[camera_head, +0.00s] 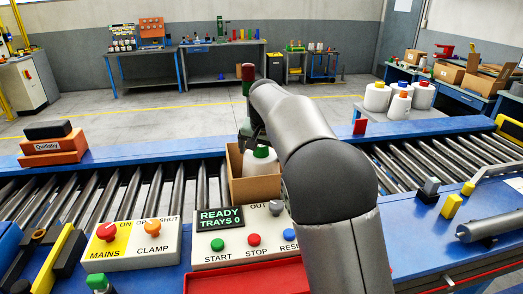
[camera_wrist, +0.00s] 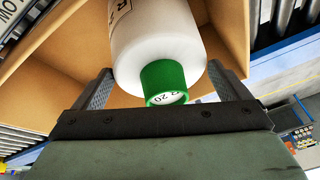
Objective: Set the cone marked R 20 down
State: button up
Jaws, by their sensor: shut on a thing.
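The cone marked R 20 (camera_wrist: 160,45) has a white body and a green end marked R 20 in the wrist view. My gripper (camera_wrist: 160,70) is shut on it, with a finger on either side. In the head view the cone (camera_head: 260,166) is inside an open cardboard box (camera_head: 256,190), its green top up near my gripper (camera_head: 258,143). Box walls also surround the cone in the wrist view. The cone's lower end is hidden, so I cannot tell whether it touches the box floor. My arm covers part of the box's right side.
The box stands at the roller conveyor (camera_head: 120,190), behind a control panel (camera_head: 240,240) reading READY TRAYS 0. A mains and clamp panel (camera_head: 130,245) is at left. An orange block (camera_head: 53,148) sits on the left rail. Several other white cones (camera_head: 378,97) stand on a table at right.

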jog(key=o, duration=1.7)
jog(key=shift+r, duration=0.3)
jog(key=v, duration=1.2)
jog(key=shift+r, duration=0.35)
